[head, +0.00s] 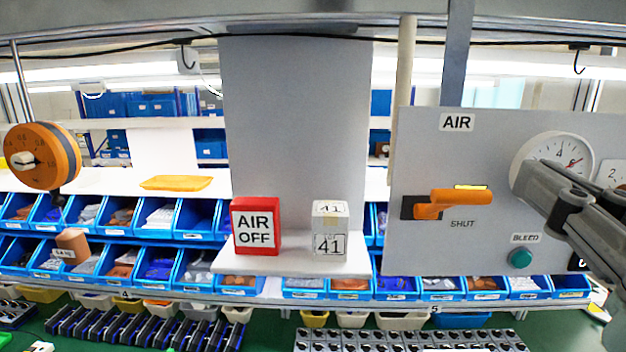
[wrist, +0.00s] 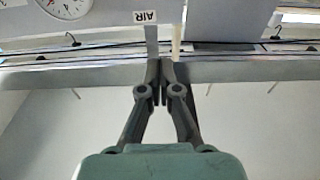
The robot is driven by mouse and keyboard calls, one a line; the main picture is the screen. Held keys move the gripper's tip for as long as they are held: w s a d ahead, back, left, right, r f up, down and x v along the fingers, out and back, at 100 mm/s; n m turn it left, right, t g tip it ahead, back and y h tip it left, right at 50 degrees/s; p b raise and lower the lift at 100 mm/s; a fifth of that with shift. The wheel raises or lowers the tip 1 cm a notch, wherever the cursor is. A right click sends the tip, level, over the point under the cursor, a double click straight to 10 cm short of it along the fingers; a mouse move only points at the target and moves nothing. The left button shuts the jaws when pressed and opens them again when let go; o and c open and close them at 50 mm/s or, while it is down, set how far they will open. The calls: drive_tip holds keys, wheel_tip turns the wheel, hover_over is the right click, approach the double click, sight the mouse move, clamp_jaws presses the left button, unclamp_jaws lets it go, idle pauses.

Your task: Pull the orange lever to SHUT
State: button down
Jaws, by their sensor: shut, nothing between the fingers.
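The orange lever (head: 455,199) is on the grey panel (head: 420,145) under the AIR label (head: 457,122). Its handle lies roughly level and points right from a dark slot at its left. A SHUT label (head: 462,224) is just below the handle, and a yellow strip (head: 471,187) shows along its top edge. My gripper (head: 535,178) is right of the lever, apart from it, in front of the panel and near the gauge. In the wrist view my gripper (wrist: 161,65) has its fingers together and empty. The lever is not visible in that view.
A round gauge (head: 553,162) sits at the panel's upper right, partly behind my gripper. A green BLEED button (head: 520,258) is below it. A red AIR OFF sign (head: 256,226) and a block marked 41 (head: 330,229) stand on a white ledge left of the panel.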

drive_tip(key=shift+d, duration=0.1)
drive_tip(key=r+p, duration=0.1)
drive_tip(key=p, duration=0.3)
hover_over(466, 192)
drive_tip(key=shift+r, duration=0.1)
drive_tip(key=f, duration=0.2)
drive_tip(key=s+f, duration=0.1)
drive_tip(key=shift+f, duration=0.35)
drive_tip(key=shift+s+f, duration=0.1)
